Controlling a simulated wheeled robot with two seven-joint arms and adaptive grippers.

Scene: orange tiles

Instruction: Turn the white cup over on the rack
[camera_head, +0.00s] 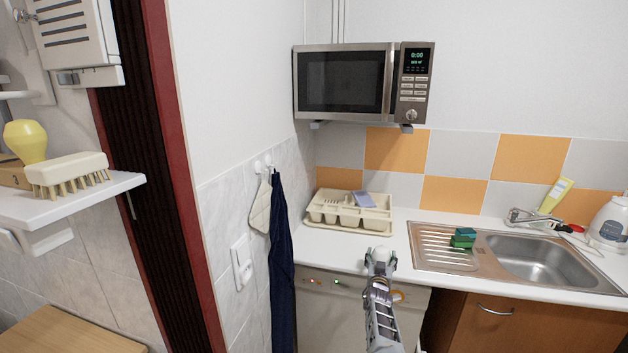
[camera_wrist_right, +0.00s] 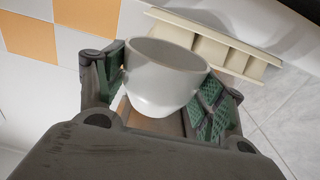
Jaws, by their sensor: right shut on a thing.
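The white cup (camera_wrist_right: 163,88) is between the two green-padded fingers of my right gripper (camera_wrist_right: 170,92) in the right wrist view, and they are shut on it. Its open rim points toward the top of that view. In the head view my right gripper (camera_head: 381,260) is above the counter's front edge, in front of the rack; I cannot clearly make out the cup there. The cream rack (camera_head: 348,218) stands on the counter against the tiled wall. Part of it shows behind the cup in the right wrist view (camera_wrist_right: 222,50), apart from the gripper. My left gripper is out of view.
A blue item (camera_head: 365,200) lies on the rack. To the right are the steel sink (camera_head: 545,262) and green sponges (camera_head: 463,238) on its drainboard. A microwave (camera_head: 345,82) hangs above the rack. Counter between rack and sink is clear.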

